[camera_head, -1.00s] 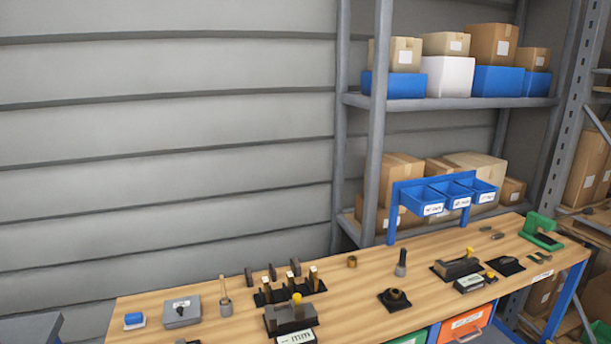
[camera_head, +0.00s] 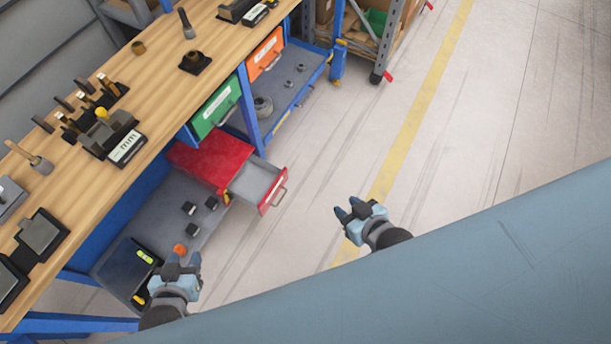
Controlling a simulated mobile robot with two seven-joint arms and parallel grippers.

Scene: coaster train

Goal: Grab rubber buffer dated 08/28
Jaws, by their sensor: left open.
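Small black blocks (camera_head: 188,208) and (camera_head: 211,203) sit on the grey lower shelf (camera_head: 215,222) of the workbench, possibly rubber buffers. No date is readable, so I cannot tell whether one is marked 08/28. A dark tray (camera_head: 122,262) on that shelf has yellow-green marked items in or on it. My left gripper (camera_head: 183,263) is open and empty, in front of the shelf in this view, below the black blocks and right of the tray. My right gripper (camera_head: 347,208) appears open and empty over the floor, right of the bench.
A small orange object (camera_head: 180,248) lies just above my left gripper. A red drawer (camera_head: 262,184) stands pulled out, beside green (camera_head: 216,107) and orange (camera_head: 265,54) drawer fronts. The wooden benchtop (camera_head: 150,85) holds tools and fixtures. The floor to the right is clear.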

